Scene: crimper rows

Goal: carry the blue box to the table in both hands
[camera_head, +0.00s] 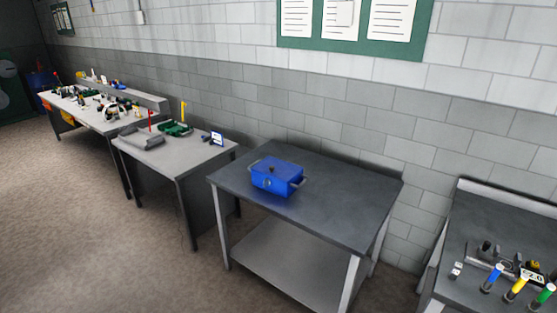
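A blue box (277,176) with a lid, a dark knob on top and a handle at each end sits upright on a dark grey table (335,205). It stands near the table's left back part. The table has metal legs and a lower shelf (285,264). Neither of my grippers shows in the head view, and nothing is seen touching the box.
A light workbench (165,158) with green trays and a small screen stands to the left. A longer cluttered bench (90,118) is beyond it. A bench with coloured-handled tools (460,250) is at the right. Open floor (75,230) lies at the left front.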

